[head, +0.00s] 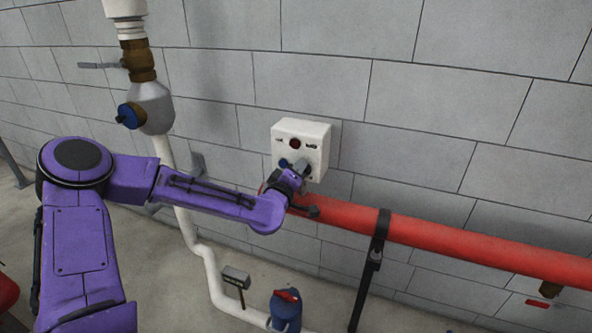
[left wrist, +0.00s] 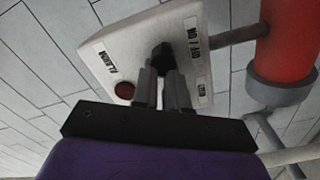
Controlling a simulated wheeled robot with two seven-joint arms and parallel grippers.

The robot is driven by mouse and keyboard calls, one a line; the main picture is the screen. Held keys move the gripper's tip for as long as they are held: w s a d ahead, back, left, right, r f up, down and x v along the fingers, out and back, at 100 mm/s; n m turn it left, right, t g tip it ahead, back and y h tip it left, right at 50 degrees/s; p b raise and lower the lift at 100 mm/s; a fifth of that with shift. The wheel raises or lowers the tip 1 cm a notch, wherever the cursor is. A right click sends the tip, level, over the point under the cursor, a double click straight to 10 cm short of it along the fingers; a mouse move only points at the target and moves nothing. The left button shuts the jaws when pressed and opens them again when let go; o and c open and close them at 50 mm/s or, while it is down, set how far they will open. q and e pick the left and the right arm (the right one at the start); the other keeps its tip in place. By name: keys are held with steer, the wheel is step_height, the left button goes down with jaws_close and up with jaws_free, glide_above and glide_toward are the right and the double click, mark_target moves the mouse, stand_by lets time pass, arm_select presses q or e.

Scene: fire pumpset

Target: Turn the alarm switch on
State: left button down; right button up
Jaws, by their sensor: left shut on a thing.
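The alarm box (head: 301,136) is a white box on the grey block wall, in the middle of the head view. It has a dark red round light (head: 295,143) on its face. In the left wrist view the box (left wrist: 140,45) carries an ALARM label (left wrist: 102,60) and an ON / OFF label (left wrist: 194,45). A black switch knob (left wrist: 162,55) sits by the ON / OFF label. My left gripper (head: 299,171) is at the box's lower face, its fingers (left wrist: 162,85) shut on the knob. The knob's setting cannot be told. My right gripper is not in view.
A red pipe (head: 440,237) runs along the wall just below and right of the box, held by a dark stand (head: 376,250). A white pipe (head: 190,225) with a blue-capped valve (head: 130,115) stands left. A blue valve (head: 286,310) is below.

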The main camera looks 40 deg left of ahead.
arm_select(q)
steer(key=shift+d, duration=0.1)
steer(key=c, duration=1.1)
jaws_free()
steer(key=shift+c, duration=0.2)
steer(key=shift+s, duration=0.15)
steer(key=p+v, duration=0.1)
steer(key=v, duration=0.9)
steer(key=shift+s, duration=0.2)
steer(key=shift+d+r, duration=0.1)
steer(key=shift+d, duration=0.05)
